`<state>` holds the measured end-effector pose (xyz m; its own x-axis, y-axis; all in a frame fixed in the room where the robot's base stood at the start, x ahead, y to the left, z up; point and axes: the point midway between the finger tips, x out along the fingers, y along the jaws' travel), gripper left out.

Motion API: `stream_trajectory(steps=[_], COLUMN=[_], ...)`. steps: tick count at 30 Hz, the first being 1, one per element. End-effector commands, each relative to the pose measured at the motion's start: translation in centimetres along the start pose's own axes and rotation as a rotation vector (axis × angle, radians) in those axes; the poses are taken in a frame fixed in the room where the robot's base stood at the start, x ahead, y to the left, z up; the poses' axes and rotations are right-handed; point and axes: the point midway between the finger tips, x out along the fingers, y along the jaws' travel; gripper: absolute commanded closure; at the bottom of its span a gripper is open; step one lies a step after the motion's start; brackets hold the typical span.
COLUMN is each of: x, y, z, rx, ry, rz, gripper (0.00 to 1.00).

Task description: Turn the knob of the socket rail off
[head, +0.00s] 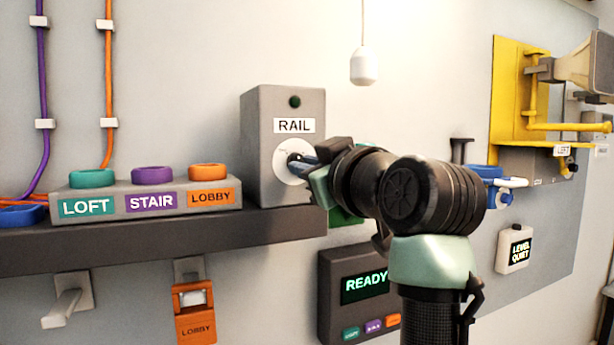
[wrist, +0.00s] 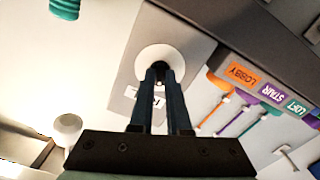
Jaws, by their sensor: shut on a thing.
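The socket rail's control is a grey box (head: 257,105) labelled RAIL, standing on a dark shelf in the head view. Its knob sits at the middle of a round white dial (head: 286,172) on the front. A dark green lamp (head: 295,101) is above the label. My gripper (head: 298,161) reaches in from the right, its fingertips at the dial. In the wrist view the two fingers (wrist: 160,72) are close together over the white dial (wrist: 155,59), shut on the knob. The fingers hide most of the knob, so I cannot tell its exact setting.
The dark shelf (head: 150,243) also carries a block with LOFT, STAIR and LOBBY sockets (head: 140,200). Below are an orange LOBBY tag (head: 195,325) and a READY panel (head: 345,265). A white pull (head: 364,68) hangs above right. Yellow bracketry (head: 508,95) is on the right wall.

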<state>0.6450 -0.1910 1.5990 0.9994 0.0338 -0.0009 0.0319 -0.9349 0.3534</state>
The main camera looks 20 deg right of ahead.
Motion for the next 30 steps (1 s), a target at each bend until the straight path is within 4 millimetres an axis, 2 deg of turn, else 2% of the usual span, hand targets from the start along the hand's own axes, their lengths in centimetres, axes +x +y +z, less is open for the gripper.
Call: stream_trajectory(steps=[6,15,30], x=[-0.03,-0.03,-0.01], y=[0.03,0.06,0.03], z=[0.11,0.01,-0.13], rx=[-0.187,-0.362,-0.443], ry=[0.001,0.001,0.003], rz=[0.002,0.002,0.0], gripper=[1.0,1.0,1.0])
